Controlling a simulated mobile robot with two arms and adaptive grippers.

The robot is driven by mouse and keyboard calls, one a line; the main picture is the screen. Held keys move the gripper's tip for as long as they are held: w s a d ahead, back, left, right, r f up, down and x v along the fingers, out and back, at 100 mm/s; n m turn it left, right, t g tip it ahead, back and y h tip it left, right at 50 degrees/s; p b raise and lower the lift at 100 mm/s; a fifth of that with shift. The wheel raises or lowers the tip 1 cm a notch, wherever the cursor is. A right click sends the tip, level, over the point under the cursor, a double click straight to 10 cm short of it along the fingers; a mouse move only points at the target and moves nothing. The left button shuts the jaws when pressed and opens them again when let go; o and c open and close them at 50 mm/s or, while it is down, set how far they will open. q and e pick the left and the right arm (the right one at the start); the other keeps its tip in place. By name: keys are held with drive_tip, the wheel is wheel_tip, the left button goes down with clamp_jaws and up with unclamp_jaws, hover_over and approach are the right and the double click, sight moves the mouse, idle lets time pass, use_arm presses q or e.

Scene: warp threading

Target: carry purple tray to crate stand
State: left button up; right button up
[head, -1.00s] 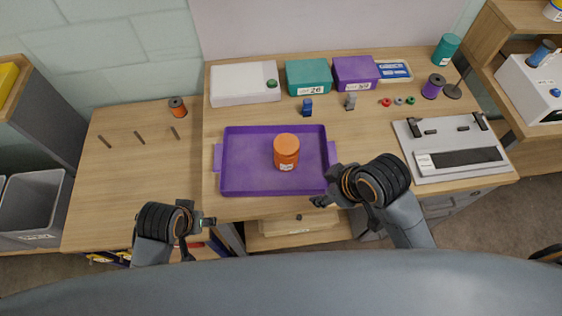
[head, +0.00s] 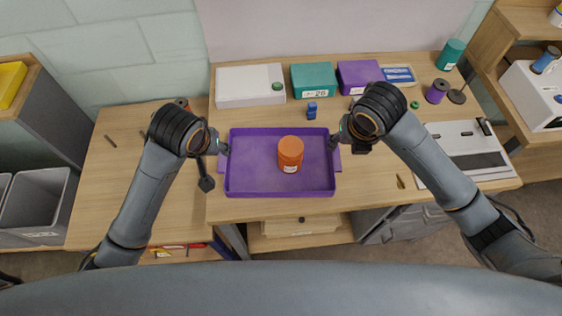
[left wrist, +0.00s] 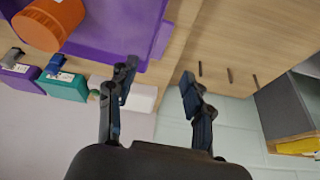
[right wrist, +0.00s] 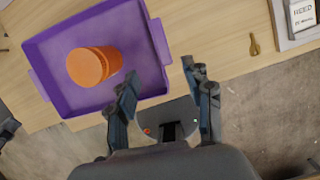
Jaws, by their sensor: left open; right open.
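The purple tray (head: 232,178) lies flat on the wooden table with an orange lidded jar (head: 290,152) in it. Its side handles show at left and right. My left gripper (head: 214,166) is open at the tray's left handle; the left wrist view shows the handle (left wrist: 162,40) just beyond its spread fingers (left wrist: 158,88). My right gripper (head: 347,146) is open by the right handle; the right wrist view shows that handle (right wrist: 160,40) beyond its fingers (right wrist: 162,80). Neither gripper holds anything. I cannot identify the crate stand for sure.
Behind the tray stand a white box (head: 250,87), a teal box (head: 314,79), a purple box (head: 358,76) and a small blue item (head: 311,110). A grey reed device (head: 440,135) lies at right, partly hidden by my arm. Grey bins (head: 35,205) stand at far left.

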sight(223, 158)
idle(0.3)
use_arm(q)
drive_tip(key=x, duration=1.3)
drive_tip(key=shift+w+f, duration=0.25)
drive_tip(key=shift+f, duration=0.05)
use_arm(e)
drive_tip(key=x, duration=1.3)
drive_tip(key=shift+w+f, duration=0.15)
drive_tip(key=shift+f, duration=0.25)
use_arm(q)
drive_tip(key=shift+c, duration=0.2)
use_arm(e)
drive_tip(key=shift+c, duration=0.2)
use_arm(q)
clamp_jaws()
use_arm(e)
clamp_jaws()
drive_tip(key=shift+r, duration=0.1)
